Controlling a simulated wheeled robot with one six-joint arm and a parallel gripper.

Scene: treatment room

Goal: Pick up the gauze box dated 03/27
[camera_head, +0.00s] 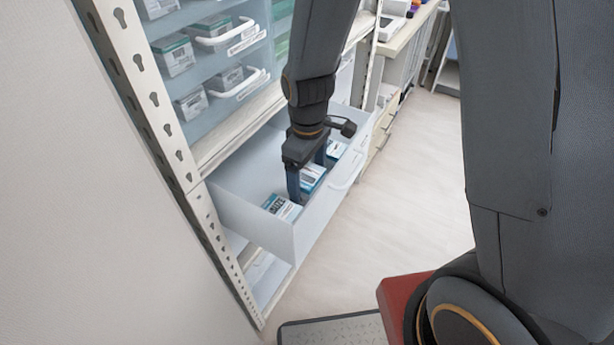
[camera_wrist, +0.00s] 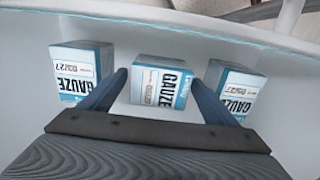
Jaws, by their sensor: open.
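Three white and teal gauze boxes lie in a row in the open white drawer (camera_head: 320,213). In the wrist view the left box (camera_wrist: 82,72) has a date that looks like 03/27. The middle box (camera_wrist: 161,84) has a date too small to read. The right box (camera_wrist: 235,92) has a date ending in 27, its first part unclear. My gripper (camera_wrist: 160,80) is open and empty, its fingers on either side of the middle box in the picture. In the head view my gripper (camera_head: 306,172) reaches down into the drawer; contact cannot be told.
Blue-grey bins (camera_head: 215,50) with boxes stand on the shelf above the drawer. A perforated white upright (camera_head: 165,125) rises at the left. The drawer's front wall (camera_wrist: 240,40) crosses the top of the wrist view. Open floor (camera_head: 420,200) lies to the right.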

